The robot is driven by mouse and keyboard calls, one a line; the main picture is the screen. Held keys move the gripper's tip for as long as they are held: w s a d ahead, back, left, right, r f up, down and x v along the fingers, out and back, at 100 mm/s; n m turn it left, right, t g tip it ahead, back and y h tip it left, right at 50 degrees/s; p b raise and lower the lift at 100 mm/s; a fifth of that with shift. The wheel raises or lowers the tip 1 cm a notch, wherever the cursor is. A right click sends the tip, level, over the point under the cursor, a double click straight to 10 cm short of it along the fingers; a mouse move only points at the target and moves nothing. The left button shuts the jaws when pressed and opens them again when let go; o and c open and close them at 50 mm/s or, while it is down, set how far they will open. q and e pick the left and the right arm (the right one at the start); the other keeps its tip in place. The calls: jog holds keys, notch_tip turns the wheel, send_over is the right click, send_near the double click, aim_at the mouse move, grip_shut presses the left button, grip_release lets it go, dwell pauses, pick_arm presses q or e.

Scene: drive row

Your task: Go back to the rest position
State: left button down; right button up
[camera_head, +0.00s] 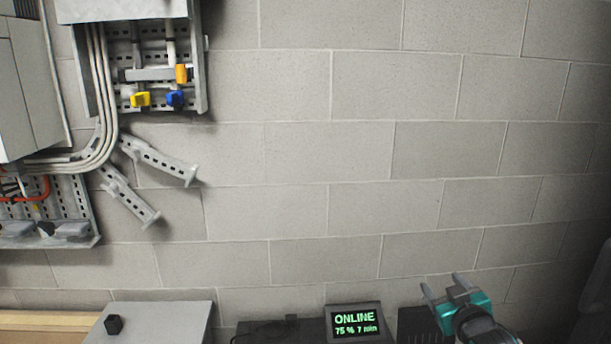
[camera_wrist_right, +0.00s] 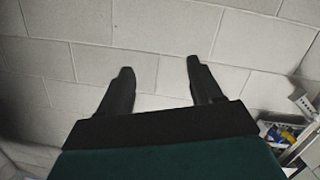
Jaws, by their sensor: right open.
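My right gripper (camera_head: 443,287) is at the lower right of the head view, with a teal body and two grey fingers pointing up and to the left. It is in front of the block wall. In the right wrist view the two dark fingers of the right gripper (camera_wrist_right: 160,82) stand apart with only wall between them. It is open and empty. My left gripper does not show in either view.
A grey block wall (camera_head: 360,150) fills most of the view. A dark display (camera_head: 355,323) reading "ONLINE" stands left of my right gripper. A grey box top (camera_head: 160,322) with a black knob (camera_head: 114,324) is lower left. Perforated panels (camera_head: 195,100) with pipes and brackets (camera_head: 160,160) are upper left.

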jog(key=s+a+f+g, duration=0.1)
jog(key=s+a+f, duration=0.3)
jog(key=s, duration=0.6)
jog(key=s+a+f+g+y, duration=0.1)
jog(key=s+a+f+g, duration=0.1)
jog(key=s+f, duration=0.5)
jog(key=s+a+f+g+y, duration=0.1)
jog(key=s+a+f, duration=0.4)
jog(key=s, duration=0.8)
jog(key=shift+s+a+f+m+g, duration=0.15)
jog(key=shift+a+f+m+g, duration=0.2)
jog(key=shift+f+g, duration=0.25)
